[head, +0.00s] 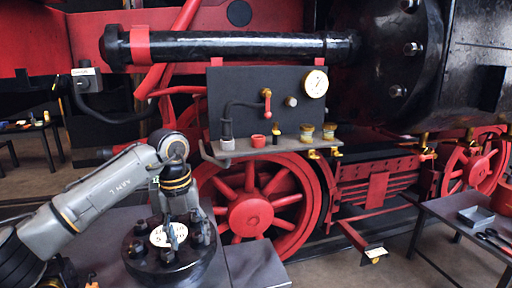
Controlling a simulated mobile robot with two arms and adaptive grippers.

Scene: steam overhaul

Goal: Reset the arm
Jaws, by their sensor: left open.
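My left arm, grey with yellow bands, comes in from the lower left. My left gripper (184,232) points down at its end, open, over a black round flanged part (168,272) with several studs or nuts around its top. A white disc with small holes (165,235) lies in the top of that part. The fingers partly cover the disc, and I cannot tell whether they touch it. I see nothing clearly held between them. My right gripper is out of view.
A dark panel with a gauge (315,84) and a red-handled lever (267,98) stands behind a narrow shelf (214,154). The shelf carries a red cup (258,141) and brass fittings. Red locomotive wheels (251,213) stand behind. A side table (447,212) holds a grey tray (476,215).

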